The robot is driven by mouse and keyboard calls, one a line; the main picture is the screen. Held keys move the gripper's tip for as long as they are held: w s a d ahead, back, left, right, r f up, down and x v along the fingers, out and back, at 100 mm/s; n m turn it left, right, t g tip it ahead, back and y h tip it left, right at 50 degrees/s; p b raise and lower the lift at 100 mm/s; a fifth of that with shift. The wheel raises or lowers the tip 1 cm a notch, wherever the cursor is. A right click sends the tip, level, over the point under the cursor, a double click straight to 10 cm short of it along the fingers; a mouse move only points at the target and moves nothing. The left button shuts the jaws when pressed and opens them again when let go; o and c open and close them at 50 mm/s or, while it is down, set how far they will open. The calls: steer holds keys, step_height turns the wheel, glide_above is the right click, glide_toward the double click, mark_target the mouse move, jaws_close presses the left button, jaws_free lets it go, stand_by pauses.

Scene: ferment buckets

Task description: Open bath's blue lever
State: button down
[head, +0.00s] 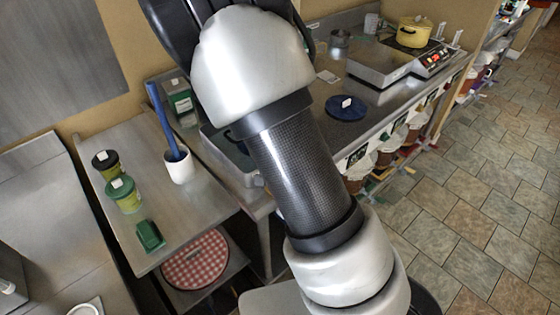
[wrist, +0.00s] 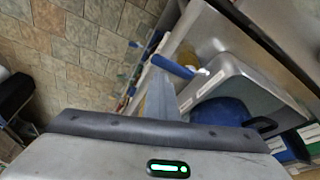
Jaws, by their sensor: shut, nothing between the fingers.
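The blue lever (wrist: 173,67) shows in the wrist view as a short blue bar with a pale tip, beside the rim of a grey metal basin (wrist: 232,76) that looks like the bath. My gripper (wrist: 160,78) is shut and empty, its grey fingers pointing up toward the lever. The fingertips overlap the lever's lower side in the picture; I cannot tell whether they touch. A dark blue rounded thing (wrist: 222,110) lies inside the basin. In the head view the basin (head: 218,150) is partly hidden behind my arm, and the lever cannot be made out.
A side table holds a white cup (head: 180,168) with a blue stick, green jars (head: 124,195) and a green block (head: 150,236). Tiled floor lies open at right.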

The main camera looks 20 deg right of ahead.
steer(key=p+v, duration=0.3)
steer(key=v, duration=1.3)
steer(key=shift+r, duration=0.2)
